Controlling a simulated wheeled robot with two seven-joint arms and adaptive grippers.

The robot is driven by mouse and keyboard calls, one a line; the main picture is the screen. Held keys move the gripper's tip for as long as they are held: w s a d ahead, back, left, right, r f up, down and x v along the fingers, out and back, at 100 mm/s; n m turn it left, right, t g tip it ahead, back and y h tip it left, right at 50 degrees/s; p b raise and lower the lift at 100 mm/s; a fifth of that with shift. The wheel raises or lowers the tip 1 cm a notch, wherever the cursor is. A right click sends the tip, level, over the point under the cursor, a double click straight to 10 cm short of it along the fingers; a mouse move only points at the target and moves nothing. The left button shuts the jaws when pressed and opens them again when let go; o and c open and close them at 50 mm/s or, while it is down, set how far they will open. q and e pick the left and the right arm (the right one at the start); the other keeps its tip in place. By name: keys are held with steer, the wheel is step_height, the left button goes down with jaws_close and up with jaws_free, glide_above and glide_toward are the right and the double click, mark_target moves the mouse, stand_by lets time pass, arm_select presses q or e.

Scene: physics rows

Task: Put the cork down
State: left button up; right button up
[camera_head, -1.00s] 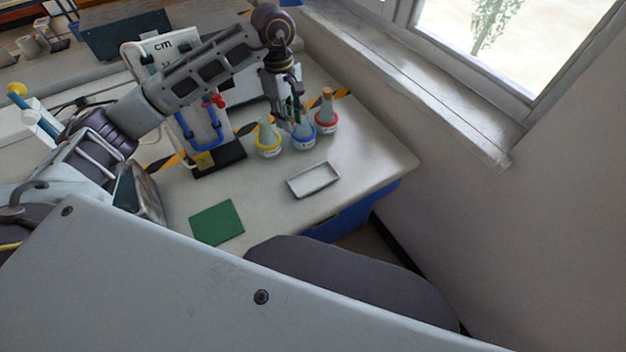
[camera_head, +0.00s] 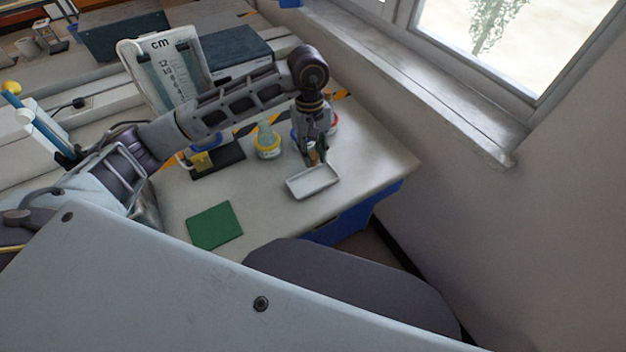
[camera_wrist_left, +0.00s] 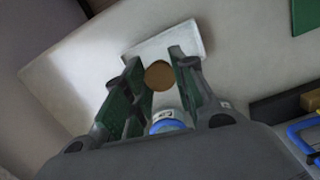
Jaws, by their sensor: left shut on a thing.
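The cork is a round brown piece (camera_wrist_left: 159,75) between the fingers of my left gripper in the left wrist view. In the head view the left gripper (camera_head: 314,157) is at the back edge of a small white tray (camera_head: 312,184), and only a bit of brown shows at its fingertips. The gripper is shut on the cork. In the wrist view the tray (camera_wrist_left: 190,36) lies just beyond the cork. I cannot tell whether the cork touches the tray. My right gripper is not in view.
A yellow-ringed flask (camera_head: 267,143) stands left of the gripper. Blue-ringed and red-ringed flasks are mostly hidden behind my left arm. A green mat (camera_head: 215,225) lies at the front left. The table is clear right of the tray, up to its edge.

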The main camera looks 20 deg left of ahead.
arm_select(q)
steer(key=shift+f, duration=0.7)
glide_above(313, 182)
step_height(313, 182, down, 5)
steer(key=shift+w+r, duration=0.1)
steer(key=shift+r, duration=0.1)
steer(key=shift+f, duration=0.1)
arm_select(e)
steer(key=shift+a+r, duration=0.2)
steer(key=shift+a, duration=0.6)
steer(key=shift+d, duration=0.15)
arm_select(q)
steer(key=shift+f, duration=0.15)
steer(key=shift+f+p, duration=0.35)
steer(key=shift+f, duration=1.35)
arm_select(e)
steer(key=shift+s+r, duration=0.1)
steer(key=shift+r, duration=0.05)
arm_select(q)
steer(key=shift+f, duration=0.15)
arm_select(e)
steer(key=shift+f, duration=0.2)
